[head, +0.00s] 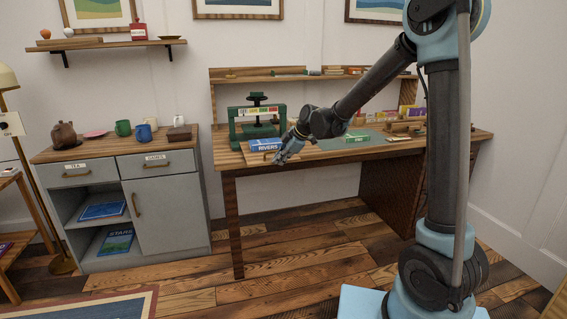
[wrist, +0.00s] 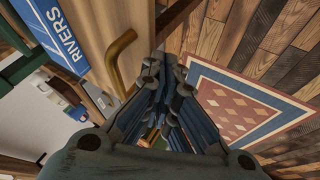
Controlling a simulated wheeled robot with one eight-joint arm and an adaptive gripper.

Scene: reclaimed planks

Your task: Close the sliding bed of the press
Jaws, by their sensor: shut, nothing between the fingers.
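The press (head: 257,122) is a green frame with a dark screw on top, standing at the left of the wooden desk. Its wooden sliding bed (head: 256,158) sticks out toward the desk's front edge, with a blue book marked RIVERS (head: 266,145) lying on it. In the wrist view, the bed (wrist: 139,22) carries a brass handle (wrist: 117,58) on its front, and the blue book (wrist: 55,38) is at upper left. My gripper (head: 279,161) is shut and empty, just in front of the bed. In the wrist view, my gripper (wrist: 172,70) is right beside the handle; I cannot tell whether they touch.
A grey cabinet (head: 170,205) with mugs and a teapot stands left of the desk (head: 225,160). A patterned rug (head: 95,306) lies on the floor. The floor before the desk is clear.

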